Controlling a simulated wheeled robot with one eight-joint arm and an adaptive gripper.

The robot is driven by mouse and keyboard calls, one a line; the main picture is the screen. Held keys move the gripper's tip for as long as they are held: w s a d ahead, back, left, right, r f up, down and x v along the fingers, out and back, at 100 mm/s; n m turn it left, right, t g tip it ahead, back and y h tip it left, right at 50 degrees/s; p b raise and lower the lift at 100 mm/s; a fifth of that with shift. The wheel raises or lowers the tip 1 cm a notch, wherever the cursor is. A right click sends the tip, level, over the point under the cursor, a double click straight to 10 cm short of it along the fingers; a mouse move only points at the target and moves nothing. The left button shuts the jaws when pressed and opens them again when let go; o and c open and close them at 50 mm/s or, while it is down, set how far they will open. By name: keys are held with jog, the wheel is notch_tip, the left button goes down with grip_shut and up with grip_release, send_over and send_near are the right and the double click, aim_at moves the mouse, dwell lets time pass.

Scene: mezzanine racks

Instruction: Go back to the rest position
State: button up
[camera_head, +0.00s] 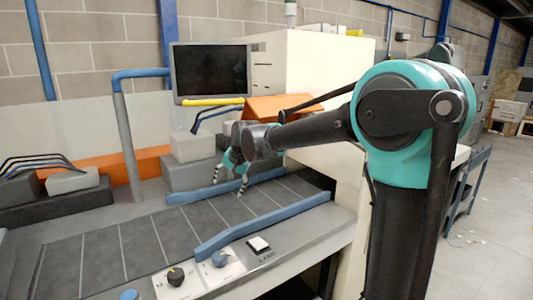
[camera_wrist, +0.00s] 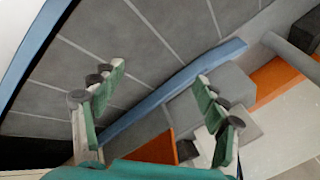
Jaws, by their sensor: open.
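My gripper (camera_head: 232,178) hangs above the far part of a grey conveyor belt, in front of an orange-topped machine housing. In the wrist view my gripper (camera_wrist: 158,88) has its two green-padded fingers spread wide with nothing between them. The conveyor belt (camera_head: 131,247) is bare where it shows; it also fills the upper left of the wrist view (camera_wrist: 110,45). My arm stretches out from the right side of the head view and hides part of the machine behind it.
Blue guide rails (camera_head: 262,227) run along both belt edges. A control panel with knobs (camera_head: 176,276) is at the near side. A monitor (camera_head: 211,72) stands behind the belt, beside a cream cabinet (camera_head: 318,65). Cardboard boxes (camera_head: 508,112) lie far right. Open floor (camera_head: 490,220) shows at right.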

jog(key=s+d+f+n+t+h, duration=0.1)
jog(key=s+d+f, duration=0.15)
jog(key=d, duration=0.65)
jog(key=s+d+f+t+h, duration=0.1)
jog(key=d+f, duration=0.2)
jog(key=d, duration=0.6)
jog(key=s+d+f+n+h, duration=0.1)
jog(key=s+d+f, duration=0.35)
jog(key=d, duration=0.35)
jog(key=s+d+f+n+h, duration=0.1)
jog(key=s+d+f+n, duration=0.15)
jog(key=s+d, duration=0.4)
jog(key=s+f+g, duration=0.2)
jog(key=s+f, duration=0.4)
jog(key=s, duration=0.5)
jog(key=shift+d+f+m, duration=0.2)
jog(key=shift+f+m, duration=0.15)
jog(key=shift+m, duration=0.1)
jog(key=shift+c, duration=0.6)
